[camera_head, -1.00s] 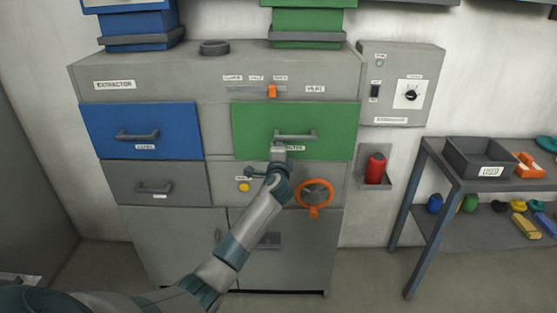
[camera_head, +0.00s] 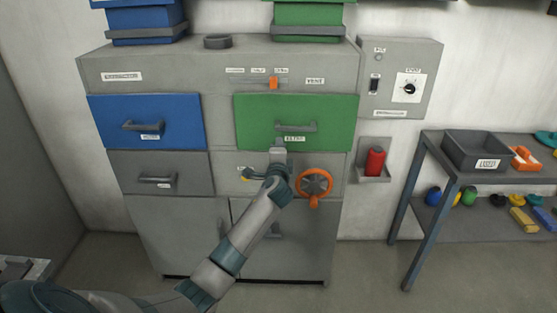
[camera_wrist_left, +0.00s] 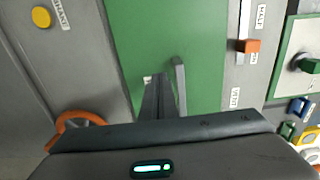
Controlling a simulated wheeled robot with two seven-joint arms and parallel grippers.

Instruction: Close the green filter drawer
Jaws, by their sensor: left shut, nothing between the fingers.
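The green drawer (camera_head: 250,108) is at the upper right of the grey cabinet in the head view, with a grey bar handle (camera_head: 296,127) and a white label below it. It looks nearly level with the cabinet front; I cannot tell if a small gap is left. My left gripper (camera_head: 278,145) is shut and empty, with its tips at the lower part of the green front, just below the handle's left end. In the left wrist view the shut fingers (camera_wrist_left: 160,95) point at the green front (camera_wrist_left: 205,45), beside the handle (camera_wrist_left: 180,85). Contact is unclear. My right gripper is out of view.
An orange handwheel (camera_head: 314,184) and a yellow button (camera_wrist_left: 41,17) sit below the green drawer. A blue drawer (camera_head: 110,115) is at the left, and an orange slider (camera_head: 273,83) above. A red cylinder (camera_head: 375,162) and a shelf table (camera_head: 430,137) stand at the right.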

